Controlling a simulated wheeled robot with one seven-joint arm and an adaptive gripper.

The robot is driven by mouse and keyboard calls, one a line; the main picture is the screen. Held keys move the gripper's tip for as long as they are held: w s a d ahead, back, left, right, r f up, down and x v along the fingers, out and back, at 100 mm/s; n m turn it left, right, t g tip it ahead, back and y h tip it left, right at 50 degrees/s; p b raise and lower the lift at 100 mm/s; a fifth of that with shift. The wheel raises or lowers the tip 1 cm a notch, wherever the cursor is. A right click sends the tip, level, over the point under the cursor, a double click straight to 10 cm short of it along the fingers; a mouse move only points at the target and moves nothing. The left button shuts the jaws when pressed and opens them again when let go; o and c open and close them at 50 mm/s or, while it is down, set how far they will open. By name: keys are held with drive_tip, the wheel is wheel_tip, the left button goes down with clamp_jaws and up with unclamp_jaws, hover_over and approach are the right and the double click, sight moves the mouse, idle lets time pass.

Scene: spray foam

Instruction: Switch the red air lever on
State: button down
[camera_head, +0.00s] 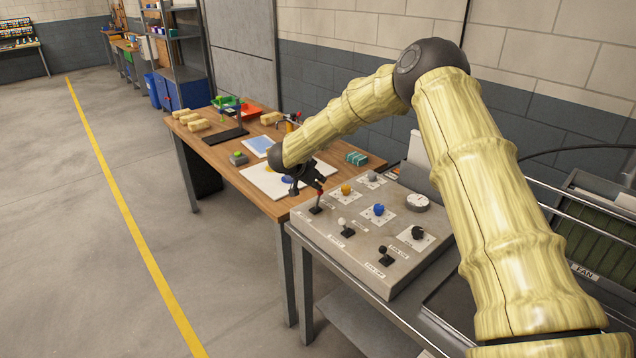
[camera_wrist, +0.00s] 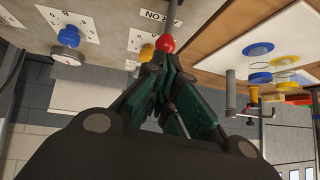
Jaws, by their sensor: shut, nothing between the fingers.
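The red air lever (camera_head: 319,193) stands at the far left corner of the grey control box, with a red ball knob on a dark stem. In the wrist view its red knob (camera_wrist: 166,43) shows just past my fingertips, with the stem running up beside a label. My gripper (camera_head: 314,184) is at the knob, its fingers closed together and empty. The closed fingertips (camera_wrist: 148,62) show in the wrist view right beside the knob. I cannot tell whether they touch it.
The control box (camera_head: 349,262) also carries a white-knobbed lever (camera_head: 343,223), a black lever (camera_head: 384,253), and yellow, blue (camera_head: 379,210) and black (camera_head: 417,233) dials. A wooden table (camera_head: 262,201) with a white board and small parts adjoins it. The floor to the left is clear.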

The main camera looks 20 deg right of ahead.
drive_tip(key=shift+r, duration=0.15)
drive_tip(key=v, duration=1.3)
drive_tip(key=shift+s+a, duration=0.2)
drive_tip(key=shift+a, duration=0.2)
drive_tip(key=shift+r, duration=0.15)
